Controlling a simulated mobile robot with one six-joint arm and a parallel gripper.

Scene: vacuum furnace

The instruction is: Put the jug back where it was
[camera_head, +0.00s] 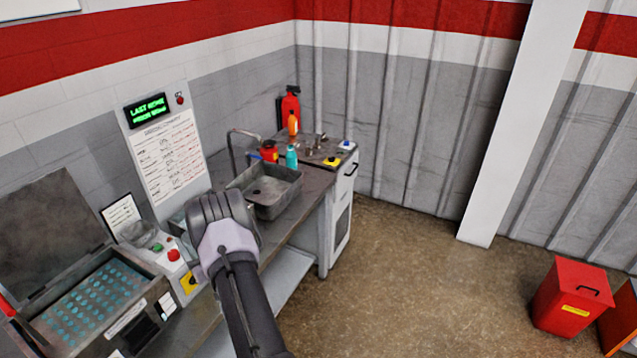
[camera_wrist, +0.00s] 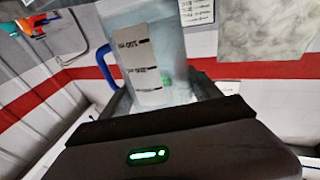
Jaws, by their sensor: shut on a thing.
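The jug (camera_wrist: 177,55) is clear and bluish, with a pale label strip bearing dark marks and a blue handle (camera_wrist: 105,65) on its left in the wrist view. My gripper (camera_wrist: 163,97) is shut on it, with a dark finger on either side of its lower part in the picture. In the head view my wrist hides the fingers, above the counter between the sink and the open-lidded machine. A clear shape (camera_head: 141,235) shows left of my wrist there; I cannot tell if it is the jug.
The sink (camera_head: 292,199) with a tap lies just beyond my wrist. The machine (camera_head: 48,345) is at left. A red bin (camera_head: 570,297) stands on the floor at right.

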